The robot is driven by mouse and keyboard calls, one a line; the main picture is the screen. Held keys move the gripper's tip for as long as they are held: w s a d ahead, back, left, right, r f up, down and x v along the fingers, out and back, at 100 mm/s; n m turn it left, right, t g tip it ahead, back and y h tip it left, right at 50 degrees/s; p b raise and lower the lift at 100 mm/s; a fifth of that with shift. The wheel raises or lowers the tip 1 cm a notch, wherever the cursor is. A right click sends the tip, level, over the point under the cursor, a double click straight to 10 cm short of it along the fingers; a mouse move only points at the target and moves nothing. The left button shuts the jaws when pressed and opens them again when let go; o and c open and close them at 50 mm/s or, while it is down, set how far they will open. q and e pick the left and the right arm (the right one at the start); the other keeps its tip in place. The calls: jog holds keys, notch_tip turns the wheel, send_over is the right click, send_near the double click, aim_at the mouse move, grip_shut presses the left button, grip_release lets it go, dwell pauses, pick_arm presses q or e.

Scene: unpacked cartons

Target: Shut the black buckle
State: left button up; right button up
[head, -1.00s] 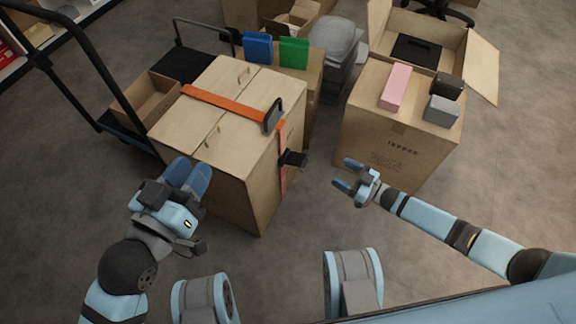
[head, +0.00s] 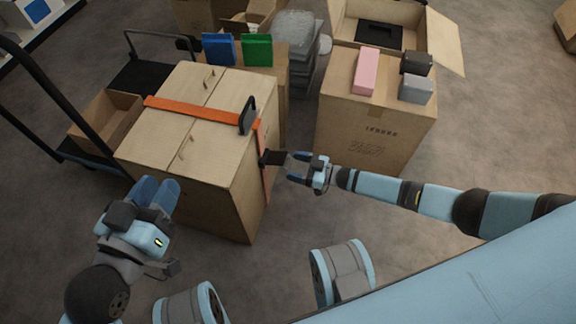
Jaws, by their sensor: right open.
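A large closed carton (head: 150,150) has an orange strap (head: 190,111) across its top and down its right side. The black buckle (head: 271,158) is on the strap's side run, with its lever standing out from the carton. A second dark, grey-looking buckle (head: 248,117) stands up on the strap at the top edge. My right gripper (head: 289,166) is open, just right of the black buckle's outer end. I cannot tell whether they touch. My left gripper (head: 157,187) is in front of the carton's lower left, apart from the strap. Its finger gap is unclear.
A carton (head: 375,120) at the right bears a pink box (head: 367,70) and two small grey boxes. Blue (head: 219,49) and green (head: 257,50) items stand behind the strapped carton. A trolley (head: 55,110) is at the left.

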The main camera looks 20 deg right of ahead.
aim_at(288, 164)
pick_arm(q)
jog(key=shift+w+a+m+t, duration=0.2)
jog(key=shift+w+m+t, duration=0.05)
jog(key=shift+m+t, duration=0.05)
pick_arm(e)
jog(key=shift+x, duration=1.5)
jog(key=shift+c, duration=0.4)
